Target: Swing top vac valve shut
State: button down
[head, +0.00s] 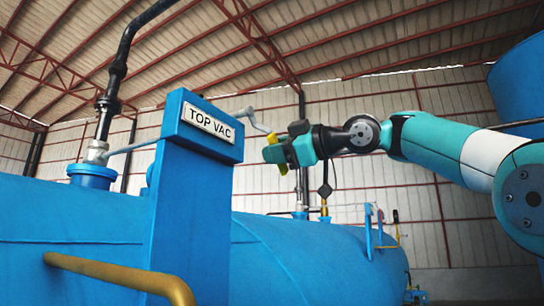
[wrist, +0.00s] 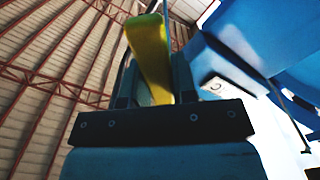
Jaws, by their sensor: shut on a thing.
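The top vac valve (head: 97,151) is a silver body on a blue flange at the left in the head view. A grey lever (head: 133,147) runs right from it, passes out of sight at the blue post, and a grey bent arm (head: 247,117) shows beyond the post. The lever's yellow grip (head: 271,139) hangs at the far end of that arm. My gripper (head: 277,153) is shut on the yellow grip. In the wrist view the yellow grip (wrist: 150,60) stands between my two fingers (wrist: 154,85).
The blue post (head: 185,215) with the "TOP VAC" sign (head: 208,121) stands just left of my gripper. The blue autoclave tank (head: 300,250) lies below. A brown-yellow pipe (head: 120,275) is at the lower left.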

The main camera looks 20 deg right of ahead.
jog(key=shift+w+d+r+n+p, duration=0.45)
jog(key=shift+r+n, duration=0.2)
jog(key=shift+n, duration=0.25)
jog(key=n, duration=0.1)
jog(key=r+n, duration=0.1)
jog(key=r+p, duration=0.1)
jog(key=shift+w+d+n, duration=0.3)
jog(key=shift+d+n, duration=0.1)
jog(key=r+n, duration=0.1)
jog(key=r+n+p, duration=0.1)
jog(key=n+p, duration=0.1)
jog(key=shift+w+d+r+n, duration=0.25)
jog(key=shift+d+r+n, duration=0.05)
jog(key=shift+r, duration=0.1)
jog(key=shift+r+n, duration=0.4)
jog(key=shift+n, duration=0.2)
jog(key=shift+r, duration=0.1)
jog(key=c, duration=0.9)
grip_release()
